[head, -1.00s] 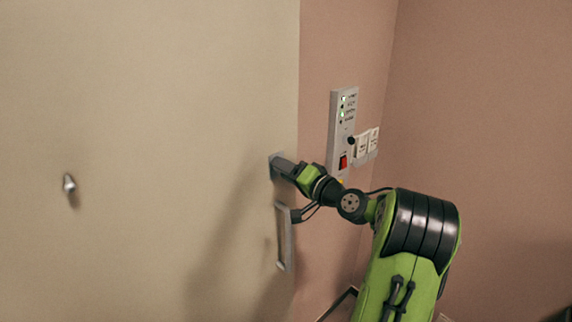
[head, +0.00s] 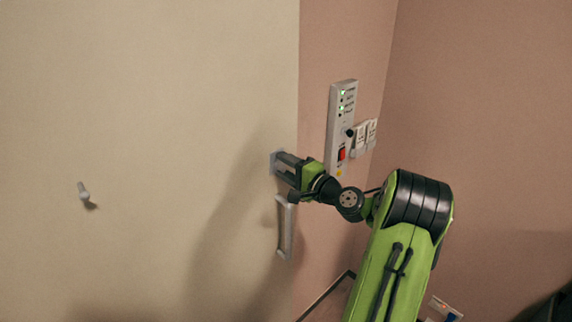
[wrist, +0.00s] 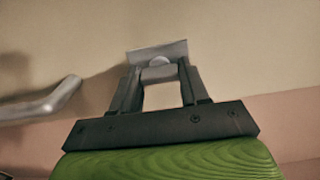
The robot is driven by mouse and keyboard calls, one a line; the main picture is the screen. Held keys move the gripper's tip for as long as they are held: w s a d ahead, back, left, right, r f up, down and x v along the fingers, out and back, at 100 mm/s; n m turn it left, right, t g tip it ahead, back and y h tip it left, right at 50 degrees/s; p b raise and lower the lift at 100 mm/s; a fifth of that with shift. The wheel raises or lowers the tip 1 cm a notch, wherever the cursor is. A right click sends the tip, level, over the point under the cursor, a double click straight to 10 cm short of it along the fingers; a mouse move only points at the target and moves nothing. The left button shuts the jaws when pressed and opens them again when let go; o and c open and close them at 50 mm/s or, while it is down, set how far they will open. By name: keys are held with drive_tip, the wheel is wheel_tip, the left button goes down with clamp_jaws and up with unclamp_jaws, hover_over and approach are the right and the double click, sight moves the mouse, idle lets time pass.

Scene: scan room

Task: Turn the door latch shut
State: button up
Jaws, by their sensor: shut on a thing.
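The door (head: 150,90) is a pale beige panel filling the left of the head view. The latch (head: 274,162) is near its right edge, and little more than its grey plate shows there. In the wrist view the latch's plate and rounded turn-piece (wrist: 158,70) sit at my fingertips. My gripper (head: 281,167) is shut on the latch's turn-piece, with one finger on each side of it in the wrist view (wrist: 160,78). The fingers hide most of the latch in the head view, so its exact angle is hard to tell.
A grey pull handle (head: 284,228) is on the door just below my gripper; it also shows at the left of the wrist view (wrist: 40,105). A small hook (head: 84,191) is farther left. A switch panel (head: 342,125) and sockets (head: 363,136) are on the pink wall right.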

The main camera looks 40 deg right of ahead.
idle(0.4)
drive_tip(key=o, duration=1.1)
drive_tip(key=shift+c, duration=0.2)
drive_tip(key=s+b, duration=0.3)
drive_tip(key=s, duration=1.3)
drive_tip(key=shift+d, duration=0.2)
drive_tip(key=shift+w, duration=0.1)
